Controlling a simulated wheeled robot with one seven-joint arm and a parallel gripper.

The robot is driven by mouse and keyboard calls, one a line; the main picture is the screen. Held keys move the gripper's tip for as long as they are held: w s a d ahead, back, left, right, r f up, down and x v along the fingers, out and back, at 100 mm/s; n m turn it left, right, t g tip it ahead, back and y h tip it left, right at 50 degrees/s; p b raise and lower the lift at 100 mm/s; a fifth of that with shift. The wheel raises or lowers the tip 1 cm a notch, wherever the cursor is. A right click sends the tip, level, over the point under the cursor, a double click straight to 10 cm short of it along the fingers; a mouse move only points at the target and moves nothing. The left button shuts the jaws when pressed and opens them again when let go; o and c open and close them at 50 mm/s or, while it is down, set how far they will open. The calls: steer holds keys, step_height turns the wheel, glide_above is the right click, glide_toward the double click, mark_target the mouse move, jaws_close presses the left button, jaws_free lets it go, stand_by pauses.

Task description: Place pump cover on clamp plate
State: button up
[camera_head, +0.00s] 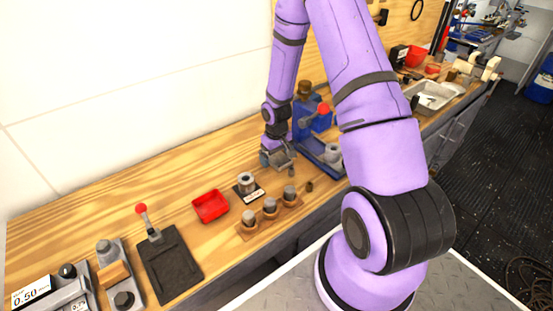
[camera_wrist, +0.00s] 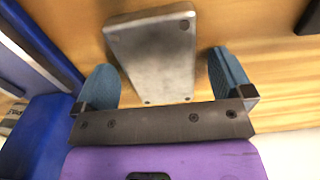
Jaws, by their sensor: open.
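The pump cover, seemingly the grey metal rounded rectangular plate (camera_wrist: 155,55) with small corner holes, lies on the wooden bench in the wrist view. My gripper (camera_wrist: 164,82) is open, with one blue finger on each side of the cover and a gap at both sides. In the head view my gripper (camera_head: 277,160) is low over the bench beside the blue press, and it largely hides the cover. The clamp plate, seemingly the black plate (camera_head: 172,268) with a red-knobbed toggle clamp, is at the front left, with nothing on it.
The blue press (camera_head: 303,125) stands close to the right of my gripper. A red tray (camera_head: 210,206), a small fixture with a metal ring (camera_head: 246,184) and a wooden rack (camera_head: 250,231) of cylindrical parts lie between gripper and clamp plate. Gauge fixtures (camera_head: 110,268) stand far left.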

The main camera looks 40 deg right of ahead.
steer(key=c, duration=1.3)
steer(key=shift+r, duration=0.1)
